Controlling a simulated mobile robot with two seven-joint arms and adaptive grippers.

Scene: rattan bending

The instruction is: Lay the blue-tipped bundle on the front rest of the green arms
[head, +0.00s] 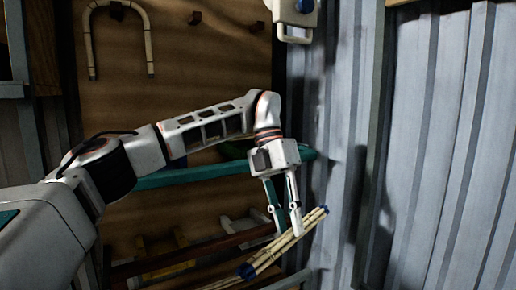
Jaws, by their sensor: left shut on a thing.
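My left gripper (284,222) comes in from the left and points down. It is shut on the blue-tipped bundle (272,256), a set of pale rattan canes with dark blue ends, held tilted with its right end higher. Teal-green arms (190,176) run out from the wooden wall behind my left arm; the upper one ends near the grey wall, just right of the gripper's body. A lower green end (298,280) shows below the bundle. Which part is the front rest I cannot tell. My right gripper is not in view.
A bent cane hoop (150,38) hangs on the wooden wall (215,70), beside small pegs. A corrugated metal wall (420,150) stands close on the right. A brown bar (190,252) and more canes (222,284) are low behind the bundle.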

